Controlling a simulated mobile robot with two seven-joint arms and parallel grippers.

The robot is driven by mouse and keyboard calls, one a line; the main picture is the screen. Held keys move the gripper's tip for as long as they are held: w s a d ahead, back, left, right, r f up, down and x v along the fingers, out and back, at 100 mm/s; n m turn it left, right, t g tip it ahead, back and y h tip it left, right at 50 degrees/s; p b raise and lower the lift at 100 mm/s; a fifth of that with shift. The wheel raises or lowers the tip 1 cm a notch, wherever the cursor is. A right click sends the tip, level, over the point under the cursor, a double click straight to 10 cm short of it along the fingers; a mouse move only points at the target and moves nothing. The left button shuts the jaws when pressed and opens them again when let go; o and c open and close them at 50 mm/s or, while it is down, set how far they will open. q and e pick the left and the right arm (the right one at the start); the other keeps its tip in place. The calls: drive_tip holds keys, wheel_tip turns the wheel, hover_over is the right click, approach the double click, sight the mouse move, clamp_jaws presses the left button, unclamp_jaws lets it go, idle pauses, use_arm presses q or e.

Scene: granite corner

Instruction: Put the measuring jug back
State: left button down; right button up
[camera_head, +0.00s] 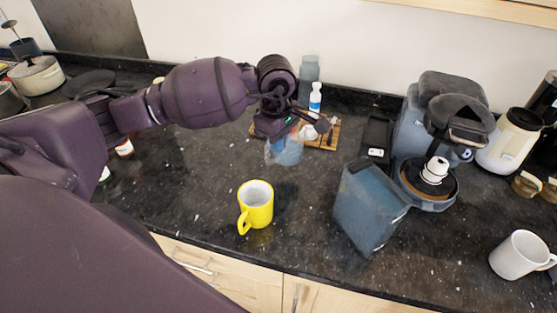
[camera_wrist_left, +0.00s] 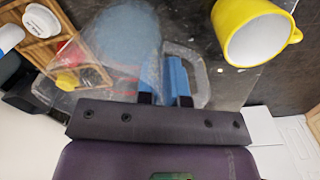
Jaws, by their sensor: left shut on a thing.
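The measuring jug (camera_head: 284,151) is clear plastic and shows bluish below my left gripper (camera_head: 279,130) in the head view. In the left wrist view the jug (camera_wrist_left: 112,48) is seen from close up, with faint red markings on its wall and its clear handle at the blue fingers. My left gripper (camera_wrist_left: 163,77) is shut on the jug at its handle. The fingers partly hide the handle, and I cannot tell whether the jug's base touches the counter. My right gripper is not in view.
A yellow mug (camera_head: 256,205) stands in front of the jug. A wooden tray (camera_head: 328,141) with a white bottle (camera_head: 315,98) is behind. To the right are a blue-grey container (camera_head: 367,208), a coffee machine (camera_head: 410,128) and a white mug (camera_head: 519,255). The counter left of the yellow mug is clear.

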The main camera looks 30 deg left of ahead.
sight(278, 162)
use_arm(q)
wheel_tip(278, 162, down, 2)
drive_tip(key=shift+f, duration=2.45)
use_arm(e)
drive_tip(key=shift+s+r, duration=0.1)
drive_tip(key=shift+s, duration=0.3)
use_arm(q)
drive_tip(key=shift+f, duration=0.2)
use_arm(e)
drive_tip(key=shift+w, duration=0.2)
use_arm(q)
drive_tip(key=c, duration=1.3)
unclamp_jaws()
drive_tip(key=shift+o, duration=0.2)
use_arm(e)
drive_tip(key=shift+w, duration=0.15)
use_arm(q)
drive_tip(key=shift+r, duration=0.15)
